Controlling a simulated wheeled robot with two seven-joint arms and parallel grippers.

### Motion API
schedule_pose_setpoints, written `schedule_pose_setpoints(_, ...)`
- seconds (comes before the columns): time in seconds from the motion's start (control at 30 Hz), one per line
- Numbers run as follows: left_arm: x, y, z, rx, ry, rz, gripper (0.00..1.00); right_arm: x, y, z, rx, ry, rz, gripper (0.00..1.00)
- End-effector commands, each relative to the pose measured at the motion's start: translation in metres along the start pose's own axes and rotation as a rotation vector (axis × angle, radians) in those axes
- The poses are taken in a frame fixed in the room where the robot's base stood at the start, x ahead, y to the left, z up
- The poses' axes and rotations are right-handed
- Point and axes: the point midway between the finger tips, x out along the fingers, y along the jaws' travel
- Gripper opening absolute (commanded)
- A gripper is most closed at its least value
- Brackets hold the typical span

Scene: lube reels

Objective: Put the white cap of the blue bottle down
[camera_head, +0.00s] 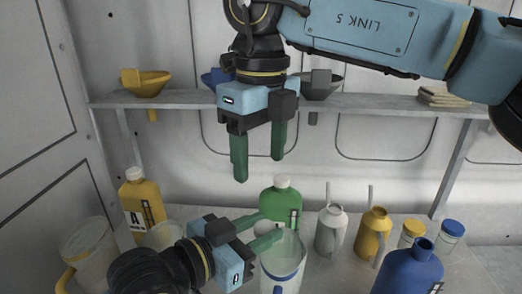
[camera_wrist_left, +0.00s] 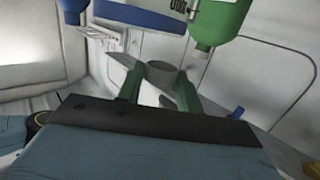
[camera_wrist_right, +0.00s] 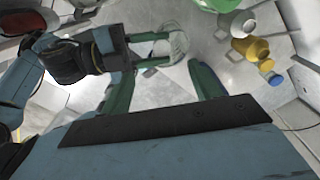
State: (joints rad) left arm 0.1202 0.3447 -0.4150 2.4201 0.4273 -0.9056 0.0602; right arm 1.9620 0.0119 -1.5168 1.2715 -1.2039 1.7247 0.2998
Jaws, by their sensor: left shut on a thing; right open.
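The blue bottle (camera_head: 408,274) stands at the right front of the bench in the head view, its neck bare. My left gripper (camera_head: 268,230) is low over the bench, with its fingers closed on a small pale cylinder, the white cap (camera_wrist_left: 162,74), which looks grey in the left wrist view. The cap is mostly hidden by the fingers in the head view. The fingertips are above or beside a clear jug (camera_head: 283,272); I cannot tell whether they touch it. My right gripper (camera_head: 260,166) is open and empty, pointing down above the left one.
A green bottle (camera_head: 282,203) stands just behind the left gripper. A yellow bottle (camera_head: 143,205) is at the left, a grey can (camera_head: 330,231) and a yellow can (camera_head: 372,234) at the right, with small capped jars (camera_head: 449,236) beyond. A shelf (camera_head: 375,104) with funnels runs behind the right gripper.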

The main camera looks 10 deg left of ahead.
Motion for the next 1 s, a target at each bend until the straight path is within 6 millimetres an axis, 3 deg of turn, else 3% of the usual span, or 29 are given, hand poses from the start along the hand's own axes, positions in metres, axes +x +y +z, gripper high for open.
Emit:
schedule_pose_setpoints(0.17,0.000,0.000,0.000,0.000,0.000,0.000,0.15,0.017,-0.002,-0.002,0.004,0.015,-0.012,0.62)
schedule_pose_setpoints(0.63,0.000,0.000,0.000,0.000,0.000,0.000,0.15,0.100,-0.002,-0.003,0.003,0.011,-0.008,0.62)
schedule_pose_setpoints(0.8,0.000,0.000,0.000,0.000,0.000,0.000,0.15,0.116,-0.003,-0.003,0.003,0.010,-0.009,0.62)
schedule_pose_setpoints(1.0,0.000,0.000,0.000,0.000,0.000,0.000,0.15,0.121,-0.003,-0.003,0.004,0.009,-0.009,0.62)
